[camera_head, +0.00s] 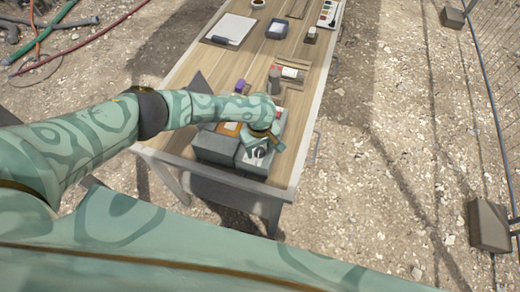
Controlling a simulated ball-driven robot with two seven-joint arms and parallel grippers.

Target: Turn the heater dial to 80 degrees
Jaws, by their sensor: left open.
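A grey box-shaped unit (214,149), which looks like the heater, sits at the near end of the wooden table. A small dark round part with a pale mark, likely the dial (258,152), shows at its right front. My left arm reaches in from the left over the unit. My left gripper (264,143) is open, pointing down right at the dial and partly hiding it. I cannot tell whether the fingers touch the dial, nor read its setting. My right gripper is out of view.
Hoses (62,45) lie on the gravel at upper left. A fence (497,90) stands at right.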

